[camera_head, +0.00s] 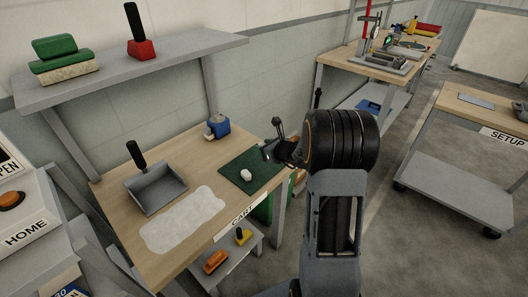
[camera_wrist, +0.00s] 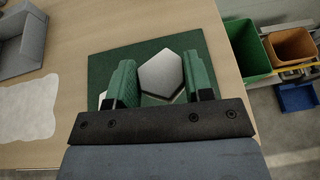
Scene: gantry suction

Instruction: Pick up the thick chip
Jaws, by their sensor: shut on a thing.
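A pale grey hexagonal chip (camera_wrist: 161,74) sits between the two green-padded fingers of my gripper (camera_wrist: 158,82) in the wrist view. My gripper is shut on it, over the dark green mat (camera_wrist: 100,67).
A grey dustpan (camera_head: 157,191) and a white patch (camera_head: 185,220) lie on the table left of the mat. A blue device (camera_head: 218,126) stands behind the mat. Green (camera_wrist: 246,47) and orange (camera_wrist: 290,46) bins are beyond the table's right edge. A shelf (camera_head: 150,66) overhangs the back.

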